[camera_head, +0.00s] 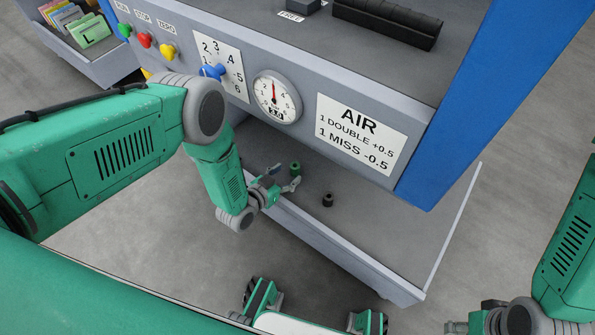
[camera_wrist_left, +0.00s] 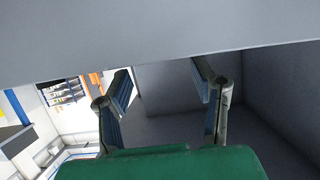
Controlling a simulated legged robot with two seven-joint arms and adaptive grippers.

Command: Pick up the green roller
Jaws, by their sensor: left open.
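The green roller (camera_head: 295,169) is a small upright cylinder on the grey tray floor under the machine's front panel. My left gripper (camera_head: 284,178) is at the tray's near wall, just left of and in front of the roller. Its fingers are apart, and I see no roller held between them. In the left wrist view the two fingers (camera_wrist_left: 163,88) are spread with nothing between them. The green roller does not show there. My right gripper (camera_head: 456,326) is partly in view at the bottom edge, far from the roller, and its jaws cannot be made out.
A black roller (camera_head: 327,200) stands on the tray to the right of the green one. The tray's near wall (camera_head: 345,250) rises along its front. The machine panel with its pressure gauge (camera_head: 277,97) and blue knob (camera_head: 214,71) overhangs the tray. The tray's right part is clear.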

